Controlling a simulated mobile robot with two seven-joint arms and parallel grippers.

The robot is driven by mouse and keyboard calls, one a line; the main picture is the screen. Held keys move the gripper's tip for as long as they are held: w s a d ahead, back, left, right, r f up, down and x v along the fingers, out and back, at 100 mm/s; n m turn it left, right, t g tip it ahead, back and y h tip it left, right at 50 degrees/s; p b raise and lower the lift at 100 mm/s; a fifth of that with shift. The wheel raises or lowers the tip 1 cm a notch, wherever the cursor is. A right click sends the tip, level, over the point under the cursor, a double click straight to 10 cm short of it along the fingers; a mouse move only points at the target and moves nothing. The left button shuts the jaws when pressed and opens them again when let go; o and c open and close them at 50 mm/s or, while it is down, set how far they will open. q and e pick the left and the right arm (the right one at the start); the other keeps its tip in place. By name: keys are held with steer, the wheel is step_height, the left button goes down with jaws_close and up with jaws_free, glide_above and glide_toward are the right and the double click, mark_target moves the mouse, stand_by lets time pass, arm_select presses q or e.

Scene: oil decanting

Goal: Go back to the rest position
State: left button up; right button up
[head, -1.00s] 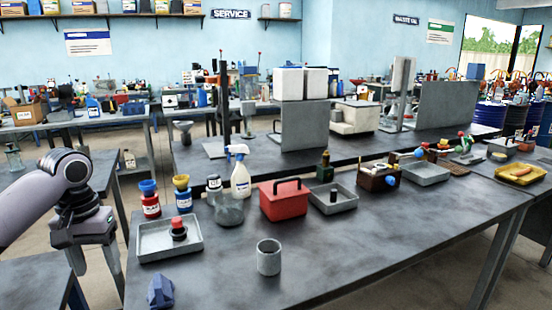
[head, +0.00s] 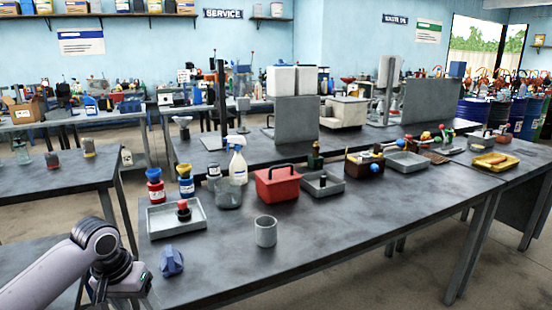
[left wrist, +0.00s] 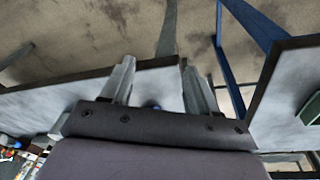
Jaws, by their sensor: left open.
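My left gripper (head: 124,297) is at the lower left of the head view, pointing down beside the near left corner of the main bench (head: 330,245). Its lower end is cut off or hard to see there. In the left wrist view, its two fingers (left wrist: 158,78) stand apart with nothing held between them. A bench edge and the floor show beyond them. My right gripper is in neither view.
On the bench near my left gripper are a blue faceted object (head: 171,262), a grey tray (head: 160,222) holding a red-and-black part, and a grey cup (head: 265,232). A red toolbox (head: 277,185) stands farther back. The bench's front right is clear.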

arm_select(q)
steer(key=s+d+f+m+t+h, duration=0.1)
steer(key=s+d+f+t, duration=0.1)
steer(key=s+d+f, duration=0.35)
steer(key=s+d+f+m+t+h, duration=0.1)
steer(key=s+d+f+t+h, duration=0.1)
steer(key=d+f, duration=0.6)
steer(key=s+a+f+t+y, duration=0.1)
steer(key=s+f+t, duration=0.1)
steer(key=s, duration=0.5)
steer(key=s+a+f+m+t, duration=0.1)
steer(key=s+f+t, duration=0.1)
steer(key=s, duration=0.5)
steer(key=shift+a+f+t+y, duration=0.3)
steer(key=shift+a+t+y, duration=0.1)
